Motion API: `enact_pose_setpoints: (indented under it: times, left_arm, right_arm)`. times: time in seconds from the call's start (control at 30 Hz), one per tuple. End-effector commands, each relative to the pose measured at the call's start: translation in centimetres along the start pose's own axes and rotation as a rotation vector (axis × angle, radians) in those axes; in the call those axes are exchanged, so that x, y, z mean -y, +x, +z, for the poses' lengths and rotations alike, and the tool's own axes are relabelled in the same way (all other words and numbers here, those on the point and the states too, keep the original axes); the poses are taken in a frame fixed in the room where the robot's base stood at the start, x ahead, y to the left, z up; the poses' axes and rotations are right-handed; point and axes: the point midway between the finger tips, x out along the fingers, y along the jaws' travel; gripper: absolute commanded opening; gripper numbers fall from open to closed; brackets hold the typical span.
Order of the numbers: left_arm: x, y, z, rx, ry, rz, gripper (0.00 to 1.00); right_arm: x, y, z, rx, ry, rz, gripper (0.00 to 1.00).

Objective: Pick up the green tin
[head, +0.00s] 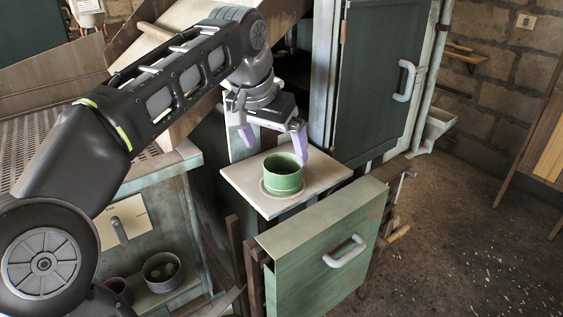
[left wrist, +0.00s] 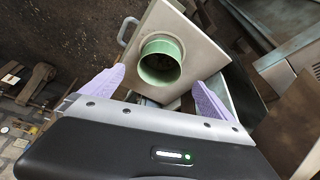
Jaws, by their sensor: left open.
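The green tin (head: 283,175) is a short, open-topped cylinder standing upright on a pale square board (head: 243,186). My left gripper (head: 273,138) is open above and just behind the tin, its purple fingers pointing down. In the head view the right-hand finger is close to the tin's rim; I cannot tell whether they touch. In the left wrist view the tin (left wrist: 161,60) shows beyond the fingertips and between the two spread fingers (left wrist: 158,82), with nothing held. My right gripper is not in view.
A green drawer front with a white handle (head: 345,252) stands in front of the board. A dark green cabinet door (head: 376,85) rises behind and to the right. A bench with small pots (head: 160,270) is at the lower left. Open floor lies at the right.

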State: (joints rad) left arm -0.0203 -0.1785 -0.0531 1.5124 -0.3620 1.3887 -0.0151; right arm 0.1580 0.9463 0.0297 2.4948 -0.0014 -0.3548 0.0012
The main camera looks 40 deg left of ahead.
Motion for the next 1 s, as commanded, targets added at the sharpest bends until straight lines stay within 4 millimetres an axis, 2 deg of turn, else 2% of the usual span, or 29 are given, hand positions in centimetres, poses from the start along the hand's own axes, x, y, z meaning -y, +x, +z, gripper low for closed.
enact_pose_setpoints:
  times: [0.33, 0.6, 1.0]
  left_arm:
    - [0.0, 0.1, 0.0, 0.0, 0.0, 0.0, 0.98]
    - [0.0, 2.5, 0.0, 0.002, 0.001, 0.001, 0.98]
    - [0.0, 3.1, 0.0, 0.002, 0.0, 0.0, 0.98]
  right_arm:
    - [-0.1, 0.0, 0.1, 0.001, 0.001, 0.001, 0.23]
    - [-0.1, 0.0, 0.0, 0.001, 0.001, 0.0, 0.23]
    - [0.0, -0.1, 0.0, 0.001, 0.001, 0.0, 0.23]
